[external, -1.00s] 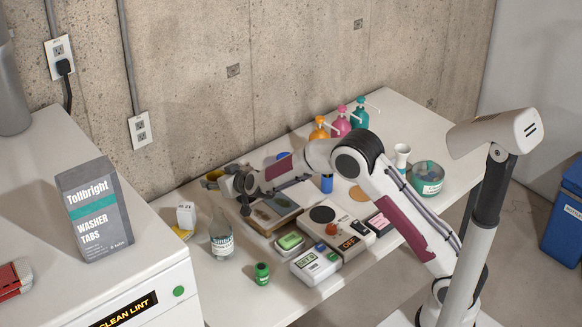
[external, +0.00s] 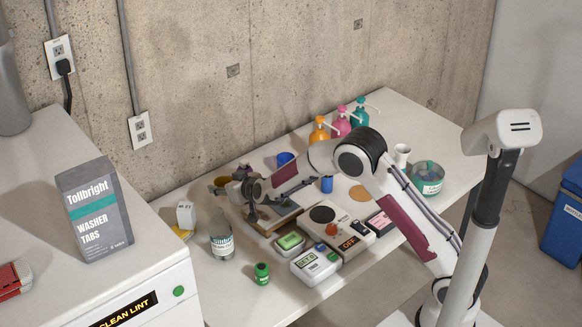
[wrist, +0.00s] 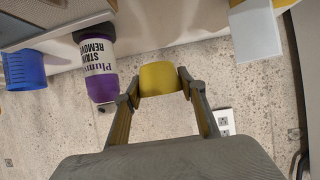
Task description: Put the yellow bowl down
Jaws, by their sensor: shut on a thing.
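The yellow bowl (wrist: 160,78) is between my fingertips in the wrist view. My gripper (wrist: 160,88) is shut on it, one finger on each side. In the external view the bowl (external: 222,181) shows as a small yellowish-brown shape just left of my gripper (external: 234,187), over the far left part of the table. The gripper partly hides it, and I cannot tell whether its base touches the table.
A purple stain remover bottle (wrist: 98,65) and a blue cup (wrist: 24,70) are near the bowl. A glass bottle (external: 221,240) and white box (external: 186,215) stand in front. Devices crowd the table's middle; the concrete wall (external: 250,70) is behind.

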